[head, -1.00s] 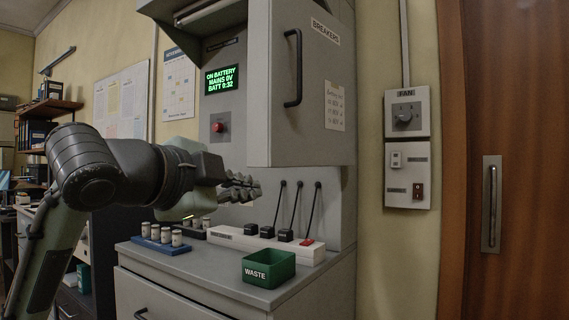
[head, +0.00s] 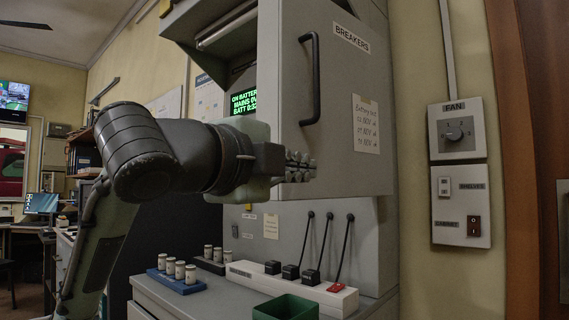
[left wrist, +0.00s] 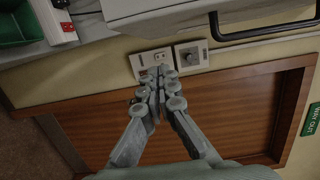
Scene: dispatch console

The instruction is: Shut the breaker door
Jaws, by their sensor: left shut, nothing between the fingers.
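The breaker door (head: 345,165) is a grey panel labelled BREAKERS with a black bar handle (head: 312,80) and a paper note. It stands out in front of the cabinet beside the lit display (head: 243,101); I cannot tell its exact angle. My left gripper (head: 302,166) is shut and empty, overlapping the door's lower left part in the head view. Contact is unclear there. In the left wrist view the fingertips (left wrist: 158,88) are together, with the handle (left wrist: 265,32) above right and apart from them. My right gripper is in neither view.
Below are a power strip (head: 290,288) with black plugs and cables, a green bin (head: 285,308), and a blue rack (head: 175,281) of small jars. The fan switch panel (head: 456,131) is on the wall at right, near a wooden door (head: 545,150).

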